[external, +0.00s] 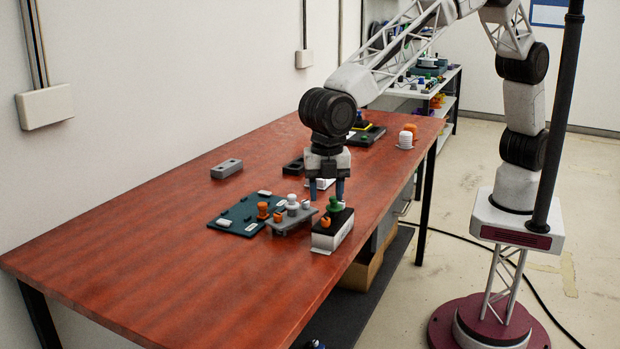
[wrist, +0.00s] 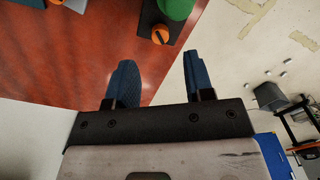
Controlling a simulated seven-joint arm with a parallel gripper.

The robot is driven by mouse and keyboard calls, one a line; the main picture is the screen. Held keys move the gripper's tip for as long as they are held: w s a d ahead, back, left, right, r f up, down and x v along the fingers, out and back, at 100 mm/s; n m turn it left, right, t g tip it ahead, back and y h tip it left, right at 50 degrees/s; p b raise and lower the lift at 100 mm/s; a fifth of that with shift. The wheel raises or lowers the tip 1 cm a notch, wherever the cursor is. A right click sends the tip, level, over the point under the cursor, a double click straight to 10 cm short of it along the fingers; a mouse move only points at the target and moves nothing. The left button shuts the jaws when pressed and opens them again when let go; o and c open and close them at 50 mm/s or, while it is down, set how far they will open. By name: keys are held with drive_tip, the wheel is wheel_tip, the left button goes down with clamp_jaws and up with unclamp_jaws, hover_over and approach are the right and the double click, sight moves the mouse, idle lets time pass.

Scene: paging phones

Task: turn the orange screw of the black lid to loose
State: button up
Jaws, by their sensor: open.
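A white box with a black lid (external: 341,219) stands near the table's right edge in the external view. The lid carries an orange screw (external: 325,222) and a taller green knob (external: 335,204). In the wrist view the orange screw (wrist: 160,35), with a dark slot on top, sits on the dark lid (wrist: 150,17) beside the green knob (wrist: 176,8), which is cut off at the top edge. My gripper (external: 326,191) points down with its blue fingers apart and empty. In the wrist view the gripper (wrist: 158,61) is clear of the screw, which lies beyond the fingertips.
A grey plate with knobs (external: 290,221) stands close to the left of the box, beside a dark green board (external: 236,219). A grey block (external: 227,168) and an orange-and-white stack (external: 406,138) are farther back. The table's (external: 130,250) left front is bare.

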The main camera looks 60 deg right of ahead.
sight(326, 218)
drive_tip(key=shift+r, duration=0.8)
drive_tip(key=m, duration=0.6)
drive_tip(key=shift+m, duration=0.3)
drive_tip(key=m, duration=0.5)
drive_tip(key=shift+f, duration=0.2)
drive_tip(key=shift+f, duration=3.8)
clamp_jaws()
